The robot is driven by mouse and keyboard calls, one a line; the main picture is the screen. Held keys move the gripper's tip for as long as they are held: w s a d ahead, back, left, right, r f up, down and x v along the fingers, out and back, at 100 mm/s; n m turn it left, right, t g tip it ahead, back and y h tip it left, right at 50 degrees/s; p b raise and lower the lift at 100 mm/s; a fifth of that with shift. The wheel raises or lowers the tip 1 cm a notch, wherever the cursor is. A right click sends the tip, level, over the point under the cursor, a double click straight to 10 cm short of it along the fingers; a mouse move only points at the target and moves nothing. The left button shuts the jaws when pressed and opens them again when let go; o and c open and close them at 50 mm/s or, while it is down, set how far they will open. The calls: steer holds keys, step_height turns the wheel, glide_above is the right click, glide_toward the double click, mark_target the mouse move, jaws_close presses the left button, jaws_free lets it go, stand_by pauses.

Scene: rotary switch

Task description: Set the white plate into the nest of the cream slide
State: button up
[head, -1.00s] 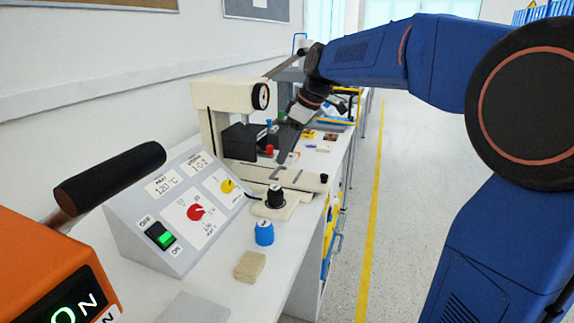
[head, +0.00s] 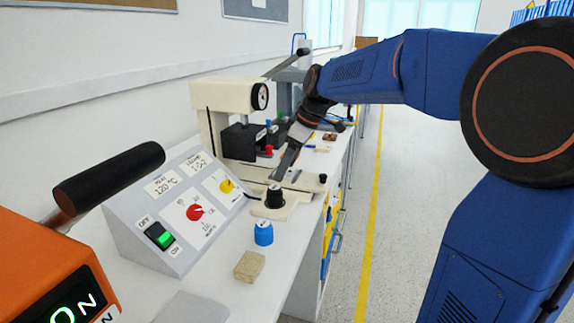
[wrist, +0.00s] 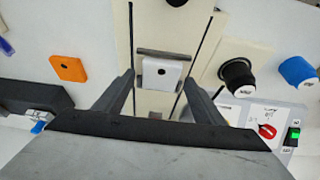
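The white plate (wrist: 161,72), with a dark round hole, shows between my fingertips in the wrist view. A dark bar (wrist: 166,54) of the nest lies just beyond the plate's far edge. I cannot tell whether the plate rests in the nest or hangs just over it. In the head view my gripper (head: 284,166) points down at the cream slide (head: 301,196), and the plate is hidden or too small to make out.
The grey switch box (head: 180,215) is to the left. An orange plate (wrist: 68,68) lies on the bench beside the slide.

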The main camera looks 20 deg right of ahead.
steer(key=shift+r, duration=0.1)
steer(key=v, duration=1.2)
steer(key=s+d+f+m+t+h, duration=0.1)
steer(key=s+f+m, duration=0.4)
steer(key=s+f, duration=0.6)
steer(key=s+d+f+m+t+h, duration=0.1)
steer(key=s+f+m, duration=0.4)
steer(key=s+f, duration=0.6)
steer(key=s+d+h, duration=0.1)
steer(key=s, duration=0.7)
steer(key=shift+s+m+h, duration=0.3)
steer(key=shift+m+h, duration=0.1)
